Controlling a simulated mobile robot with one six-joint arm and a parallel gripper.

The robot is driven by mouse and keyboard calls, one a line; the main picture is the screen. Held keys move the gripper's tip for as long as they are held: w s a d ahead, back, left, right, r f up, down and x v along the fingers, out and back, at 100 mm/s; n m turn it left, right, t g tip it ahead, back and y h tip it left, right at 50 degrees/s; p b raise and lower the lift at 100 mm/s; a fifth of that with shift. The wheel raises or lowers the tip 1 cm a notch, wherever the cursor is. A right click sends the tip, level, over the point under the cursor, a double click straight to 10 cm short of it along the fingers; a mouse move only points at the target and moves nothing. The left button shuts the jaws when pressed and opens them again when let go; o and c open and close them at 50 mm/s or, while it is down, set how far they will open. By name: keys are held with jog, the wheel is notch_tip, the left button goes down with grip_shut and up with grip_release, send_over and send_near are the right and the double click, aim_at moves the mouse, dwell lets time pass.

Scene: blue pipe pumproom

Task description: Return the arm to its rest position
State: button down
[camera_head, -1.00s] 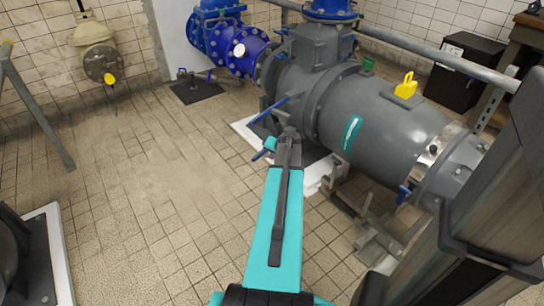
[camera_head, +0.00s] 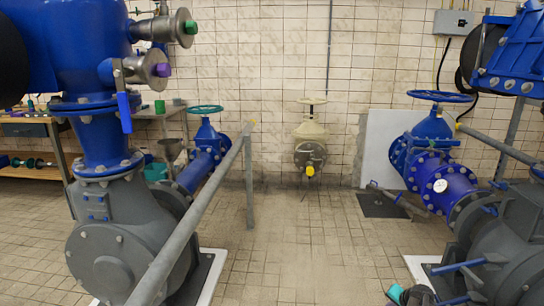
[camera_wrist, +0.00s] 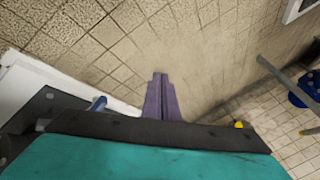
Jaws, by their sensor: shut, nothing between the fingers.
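My gripper (camera_wrist: 161,92) shows in the wrist view as two dark fingers pressed together, with nothing between them. They stand out over the tiled floor, beyond the dark edge and teal casing of my wrist. They appear clear of any object. In the head view only a small teal and dark piece, apparently part of my arm, shows at the bottom edge, right of centre. The rest of the arm is outside that view, so its full pose cannot be told.
A blue and grey pump (camera_head: 128,232) stands left, with a grey rail (camera_head: 194,217) beside it. Another grey pump (camera_head: 520,245) stands right, by a blue valve (camera_head: 435,130). A cream valve (camera_head: 310,135) is at the back wall. The middle tiled floor (camera_head: 300,235) is clear.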

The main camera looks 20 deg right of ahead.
jog(key=w+a+f+n+g+y+p, duration=0.15)
jog(key=w+a, duration=0.25)
jog(key=a, duration=0.6)
jog(key=w+a+f+n+t+y+p, duration=0.1)
jog(key=w+a+n+p, duration=0.15)
jog(key=a, duration=0.65)
jog(key=s+a+f+n+g+y+p, duration=0.1)
jog(key=a+n+g+p, duration=0.15)
jog(key=a, duration=0.85)
jog(key=s+a+f+n+g+y+p, duration=0.1)
jog(key=s+a+p, duration=0.15)
jog(key=a, duration=0.85)
jog(key=s+a+n+g+p, duration=0.2)
jog(key=s+a+p, duration=0.3)
jog(key=a, duration=0.5)
jog(key=s+a+r+n+g+h+p, duration=0.1)
jog(key=s+a+n+g, duration=0.1)
jog(key=s, duration=0.8)
jog(key=s+a+r+n+g+h+p, duration=0.1)
jog(key=s+a+n+g, duration=0.1)
jog(key=s, duration=0.9)
jog(key=shift+a+r+g, duration=0.15)
jog(key=shift+r+g, duration=0.15)
jog(key=shift+g, duration=0.5)
